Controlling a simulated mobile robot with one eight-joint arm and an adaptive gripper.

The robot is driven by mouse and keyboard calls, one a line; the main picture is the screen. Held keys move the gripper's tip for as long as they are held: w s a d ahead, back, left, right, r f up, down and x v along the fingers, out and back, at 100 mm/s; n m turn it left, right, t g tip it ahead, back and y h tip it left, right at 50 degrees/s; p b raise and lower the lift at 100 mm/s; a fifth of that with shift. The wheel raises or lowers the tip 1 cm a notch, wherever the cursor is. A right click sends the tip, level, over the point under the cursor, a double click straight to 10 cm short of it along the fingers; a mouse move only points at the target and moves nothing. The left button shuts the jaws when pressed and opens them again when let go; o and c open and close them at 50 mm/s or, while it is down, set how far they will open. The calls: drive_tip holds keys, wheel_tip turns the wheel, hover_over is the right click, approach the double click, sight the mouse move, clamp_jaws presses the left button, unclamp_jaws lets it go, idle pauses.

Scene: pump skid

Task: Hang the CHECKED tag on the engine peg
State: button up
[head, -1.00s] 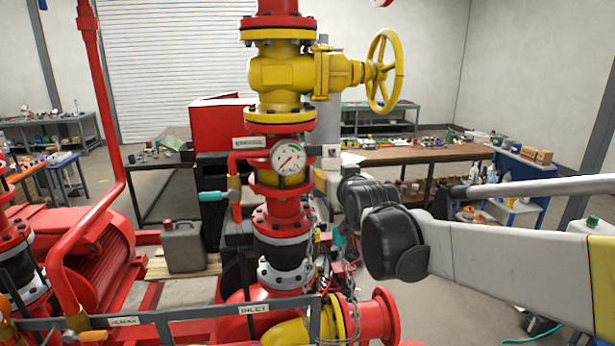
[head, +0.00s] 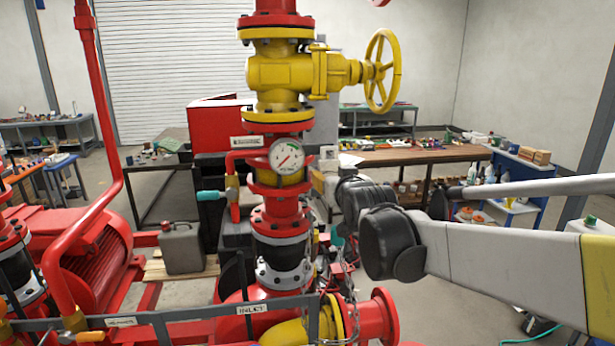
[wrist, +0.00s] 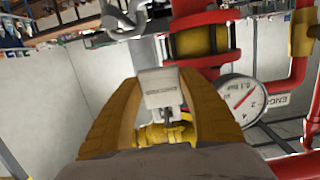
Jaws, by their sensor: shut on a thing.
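My gripper (wrist: 162,84) is shut on a small pale tag (wrist: 160,90), whose flat face with a dark line of lettering shows between the yellow-brown fingers in the wrist view. The lettering is too small to read. In the head view my gripper is partly hidden by my dark wrist, just right of the red and yellow pipe column. A white label plate (head: 261,142) is on the column left of the gauge; its print is blurred. A small pale plate with a dark spot (head: 329,152) is right of the gauge. I cannot make out for sure which part is the engine peg.
The round gauge (head: 287,155) is close to my gripper and also shows in the wrist view (wrist: 238,100). A yellow handwheel (head: 382,71) juts out above. A chain (head: 352,290) hangs below my wrist. A red flange (head: 384,315) stands low at the front.

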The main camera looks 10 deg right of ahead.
drive_tip(key=o, duration=1.2)
drive_tip(key=s+r, duration=0.2)
drive_tip(key=s, duration=0.9)
drive_tip(key=s+f+g+b, duration=0.3)
drive_tip(key=s+f+b, duration=0.5)
drive_tip(key=f, duration=1)
drive_tip(key=s+f+g+b, duration=0.3)
drive_tip(key=s+f+b, duration=0.4)
drive_tip(key=f+b, duration=0.8)
drive_tip(key=s+f+g+b, duration=0.3)
drive_tip(key=s+f+b, duration=0.5)
drive_tip(key=f, duration=1.4)
drive_tip(key=shift+s+f+b, duration=0.2)
drive_tip(key=shift+s+b, duration=0.1)
drive_tip(key=shift+b, duration=1.55)
